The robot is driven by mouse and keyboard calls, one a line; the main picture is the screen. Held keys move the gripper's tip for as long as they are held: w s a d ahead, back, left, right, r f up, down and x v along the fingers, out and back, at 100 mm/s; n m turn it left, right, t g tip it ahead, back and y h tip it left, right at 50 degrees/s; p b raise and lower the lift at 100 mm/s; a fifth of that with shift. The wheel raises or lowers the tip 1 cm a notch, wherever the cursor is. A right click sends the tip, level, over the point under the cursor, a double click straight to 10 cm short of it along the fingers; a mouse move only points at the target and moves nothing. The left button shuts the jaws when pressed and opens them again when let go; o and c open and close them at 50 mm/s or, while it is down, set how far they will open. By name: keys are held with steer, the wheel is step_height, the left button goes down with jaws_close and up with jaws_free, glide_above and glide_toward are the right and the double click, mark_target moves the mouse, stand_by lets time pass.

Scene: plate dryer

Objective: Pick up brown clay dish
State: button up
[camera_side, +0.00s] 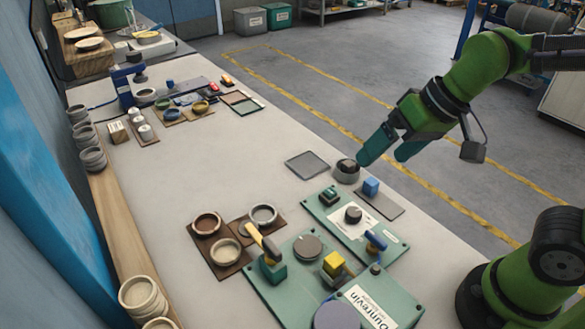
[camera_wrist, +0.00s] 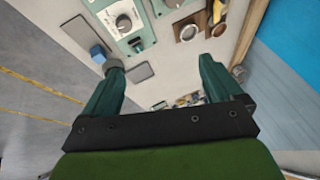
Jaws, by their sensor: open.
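The brown clay dish (camera_side: 207,223) is a small round bowl with a reddish-brown inside. It sits on a dark brown board (camera_side: 222,270) left of the green panels. In the wrist view the brown dish (camera_wrist: 219,30) appears small near the top right, beyond the right finger. My gripper (camera_side: 382,152) is open, its two dark green fingers apart with nothing between them. It is above the table's right edge, well away from the dish. The wrist view also shows the open gripper (camera_wrist: 160,62).
A cream dish (camera_side: 225,252) and a silver-rimmed dish (camera_side: 263,215) stand close to the brown one. A yellow-handled lever (camera_side: 264,243) rises from the green panel beside them. A blue block (camera_side: 371,187) is below my gripper. The table's middle left is clear.

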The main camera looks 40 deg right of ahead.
steer(key=w+a+f+n+g, duration=0.2)
steer(key=w+a+n, duration=0.1)
steer(key=w+a, duration=0.55)
steer(key=n+t+h, duration=0.1)
steer(key=n, duration=0.2)
glide_above(205, 225)
steer(key=s+d, duration=0.1)
steer(key=s, duration=0.1)
steer(key=f, duration=1.4)
steer(key=shift+s+d+f, duration=0.2)
steer(key=shift+f, duration=0.05)
steer(key=x, duration=0.4)
steer(key=shift+s+a+f, duration=0.1)
steer(key=shift+s+f, duration=0.05)
steer(key=shift+s, duration=0.1)
steer(key=shift+w+a+f, duration=0.1)
steer(key=shift+w+f, duration=0.2)
steer(key=shift+f, duration=0.25)
steer(key=c, duration=1.1)
steer(key=shift+r, duration=0.1)
steer(key=shift+c, duration=0.2)
